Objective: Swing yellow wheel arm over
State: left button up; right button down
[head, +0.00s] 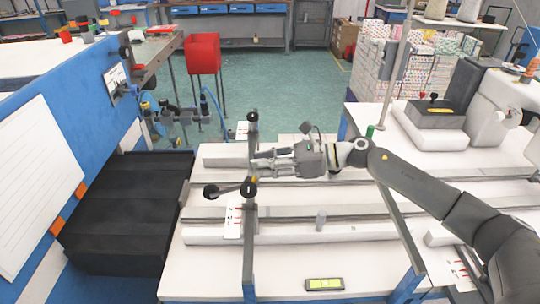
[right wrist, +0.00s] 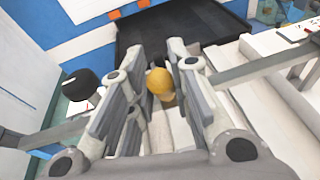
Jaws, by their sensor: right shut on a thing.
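The yellow wheel (right wrist: 159,82) shows as a round knob between the fingers of my right gripper (right wrist: 158,62) in the right wrist view. In the head view my right gripper (head: 262,161) reaches in from the right, fingers pointing left. It is shut on the yellow wheel at the crossbar (head: 250,245) on the left of the white table. Dark knobs sit on the crossbar on either side of the gripper, a far one (head: 252,116) and a near one (head: 248,188). My left gripper is not in view.
Another dark knob (head: 211,191) sticks out left of the crossbar. Metal rails (head: 340,210) run across the white table (head: 290,276). A small yellow-lit display (head: 324,284) lies at the front.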

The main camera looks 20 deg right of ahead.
aim_at(251, 180)
jog(key=h+p, duration=0.1)
jog(key=p, duration=0.1)
jog(key=a+r+h+p, duration=0.1)
jog(key=p, duration=0.1)
jog(key=a+g+h+p, duration=0.1)
jog(key=p, duration=0.1)
jog(key=shift+w+a+r, duration=0.2)
jog(key=shift+w+r, duration=0.1)
jog(key=shift+w, duration=0.05)
jog(key=shift+w+a+f+g+h+p, duration=0.15)
jog(key=shift+a+g+h+p, duration=0.1)
jog(key=shift+h+p, duration=0.35)
jog(key=shift+a+f+g+h+p, duration=0.15)
jog(key=shift+a+h+p, duration=0.2)
jog(key=shift+p, duration=0.35)
jog(key=shift+d, duration=0.1)
jog(key=c, duration=1.3)
grip_release()
jog(key=shift+d+r, duration=0.1)
jog(key=v, duration=1.1)
jog(key=shift+d+r, duration=0.1)
jog(key=shift+r, duration=0.1)
